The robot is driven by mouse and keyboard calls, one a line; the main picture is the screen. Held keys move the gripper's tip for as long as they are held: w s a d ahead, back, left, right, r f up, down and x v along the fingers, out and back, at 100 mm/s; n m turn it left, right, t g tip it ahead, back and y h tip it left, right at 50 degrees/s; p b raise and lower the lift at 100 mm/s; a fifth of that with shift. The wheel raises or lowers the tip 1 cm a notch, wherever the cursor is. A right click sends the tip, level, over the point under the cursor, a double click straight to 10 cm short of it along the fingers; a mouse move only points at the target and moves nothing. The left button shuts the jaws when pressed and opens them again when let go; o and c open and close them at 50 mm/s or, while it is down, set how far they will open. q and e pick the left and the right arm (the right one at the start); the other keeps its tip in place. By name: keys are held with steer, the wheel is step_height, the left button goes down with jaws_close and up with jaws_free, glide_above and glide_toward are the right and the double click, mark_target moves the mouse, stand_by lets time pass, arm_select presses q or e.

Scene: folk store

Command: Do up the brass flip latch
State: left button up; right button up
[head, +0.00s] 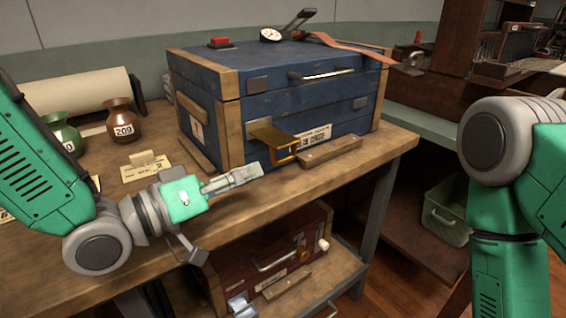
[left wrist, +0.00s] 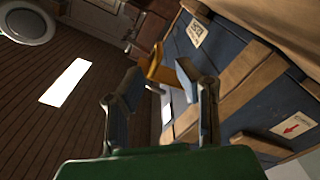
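A blue chest (head: 280,100) with pale wooden corner strips stands on the workbench. The brass flip latch (head: 282,143) is on its front near the left corner; its plate sticks outward from the chest face. My left gripper (head: 248,174) is just in front of and below the latch, pointing right. In the left wrist view its two fingers (left wrist: 160,76) are spread with nothing held, and the brass latch (left wrist: 156,64) shows just beyond the tips. Whether a finger touches it cannot be told. My right arm shows at the right of the head view; its gripper is out of frame.
A wooden block (head: 330,151) lies along the chest's front. Two vases, one green (head: 62,133) and one brown (head: 121,118), and a paper tag (head: 145,167) stand to the left. A red chest (head: 270,262) sits on the shelf below.

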mark_target(284, 160)
arm_select(q)
steer(key=b+x, duration=0.1)
steer(key=x, duration=0.6)
steer(key=shift+w+d, duration=0.25)
steer(key=shift+d, duration=0.05)
jaws_close()
